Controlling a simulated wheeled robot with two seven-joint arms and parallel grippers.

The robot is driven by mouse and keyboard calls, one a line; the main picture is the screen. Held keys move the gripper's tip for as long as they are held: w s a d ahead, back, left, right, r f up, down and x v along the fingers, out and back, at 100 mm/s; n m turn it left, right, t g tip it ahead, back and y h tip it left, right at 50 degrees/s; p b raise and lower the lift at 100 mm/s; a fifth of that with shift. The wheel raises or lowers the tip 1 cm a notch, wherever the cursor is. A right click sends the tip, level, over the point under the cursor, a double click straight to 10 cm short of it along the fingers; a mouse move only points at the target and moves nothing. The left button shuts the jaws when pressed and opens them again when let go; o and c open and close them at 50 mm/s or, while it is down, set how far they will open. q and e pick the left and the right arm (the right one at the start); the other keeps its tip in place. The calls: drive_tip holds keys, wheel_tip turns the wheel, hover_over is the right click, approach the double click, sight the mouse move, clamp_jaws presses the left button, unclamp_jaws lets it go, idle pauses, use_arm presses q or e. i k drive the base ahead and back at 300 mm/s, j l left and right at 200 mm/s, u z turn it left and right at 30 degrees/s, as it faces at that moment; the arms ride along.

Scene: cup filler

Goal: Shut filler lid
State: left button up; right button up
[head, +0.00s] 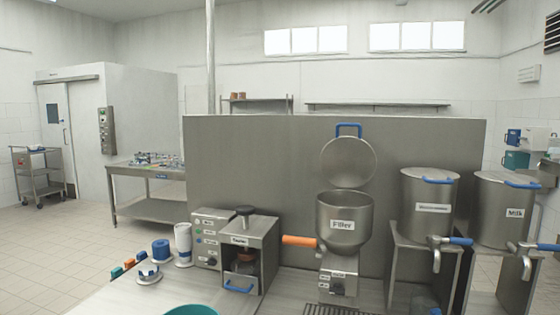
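The filler (344,225) is a steel bowl on a boxy steel base, right of the middle in the head view, with a "Filler" label and an orange handle (299,241) on its left. Its round steel lid (348,163) stands raised and upright behind the bowl, so the filler is open. A blue handle (348,127) sits at the lid's top edge. What is inside the bowl cannot be seen. Neither of my grippers is in view.
Left of the filler stands a steel tamper unit (249,250) beside a control box (208,224). Right of it are two lidded steel tanks (430,190) with blue-handled taps, one labelled Milk. A teal bowl (190,311) is at the front edge. The counter at front left (125,298) is partly clear.

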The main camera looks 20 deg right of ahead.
sight(346, 162)
drive_tip(key=z, duration=0.4)
drive_tip(key=l+z, duration=0.15)
drive_tip(key=z, duration=0.3)
drive_tip(key=l+z, duration=0.1)
drive_tip(key=z, duration=0.3)
drive_tip(key=l+z, duration=0.1)
drive_tip(key=z, duration=0.3)
